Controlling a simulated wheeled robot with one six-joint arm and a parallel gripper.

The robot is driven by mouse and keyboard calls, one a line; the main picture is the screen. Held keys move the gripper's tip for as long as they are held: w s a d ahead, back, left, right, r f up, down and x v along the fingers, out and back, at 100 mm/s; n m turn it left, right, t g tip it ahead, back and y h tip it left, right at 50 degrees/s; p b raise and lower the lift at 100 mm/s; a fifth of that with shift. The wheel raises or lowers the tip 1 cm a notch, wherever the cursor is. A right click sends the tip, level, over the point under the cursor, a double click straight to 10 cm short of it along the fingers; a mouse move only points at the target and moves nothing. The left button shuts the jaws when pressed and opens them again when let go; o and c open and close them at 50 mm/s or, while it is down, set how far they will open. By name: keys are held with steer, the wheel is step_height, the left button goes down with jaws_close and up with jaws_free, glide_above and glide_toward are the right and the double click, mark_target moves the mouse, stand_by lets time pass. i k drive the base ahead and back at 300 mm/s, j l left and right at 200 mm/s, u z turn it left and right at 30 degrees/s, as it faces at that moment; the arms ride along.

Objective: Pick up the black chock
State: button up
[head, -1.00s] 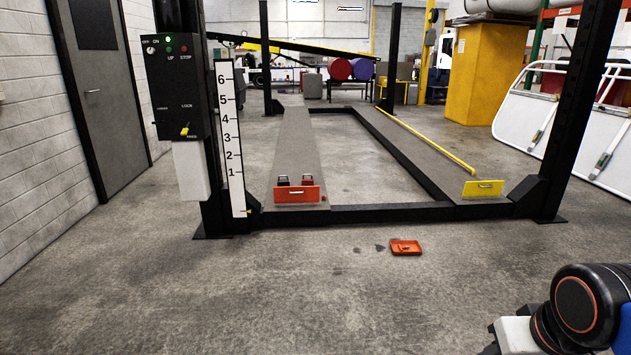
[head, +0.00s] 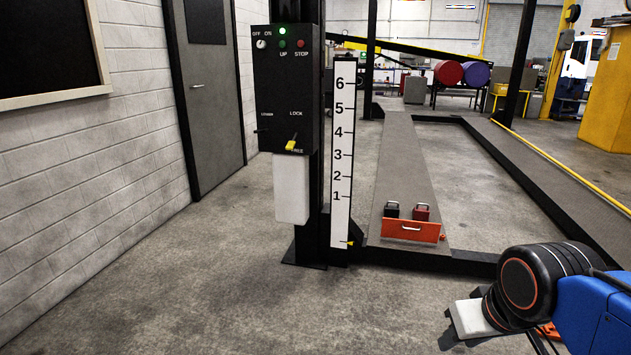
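The black chock (head: 392,210) is a small dark block with a handle on top. It sits at the near end of the left lift runway (head: 398,165), just behind an orange end plate (head: 411,230). A similar dark red chock (head: 422,212) stands just to its right. My arm shows at the lower right, well apart from the chocks. Its gripper fingers cannot be made out, so its state is hidden.
A black lift post with a control box (head: 287,90) and a numbered height scale (head: 342,150) stands left of the runway. A wall and a grey door (head: 210,100) are at left. The concrete floor in front is clear. A yellow rail (head: 570,170) runs along the right runway.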

mark_target(389, 211)
steer(key=i, duration=1.8)
steer(key=i+z, duration=0.15)
steer(key=i, duration=0.3)
steer(key=i+j+z, duration=0.15)
steer(key=i, duration=0.3)
steer(key=i+j+z, duration=0.15)
steer(key=i, duration=0.3)
steer(key=i+j+z, duration=0.15)
steer(key=i, duration=0.3)
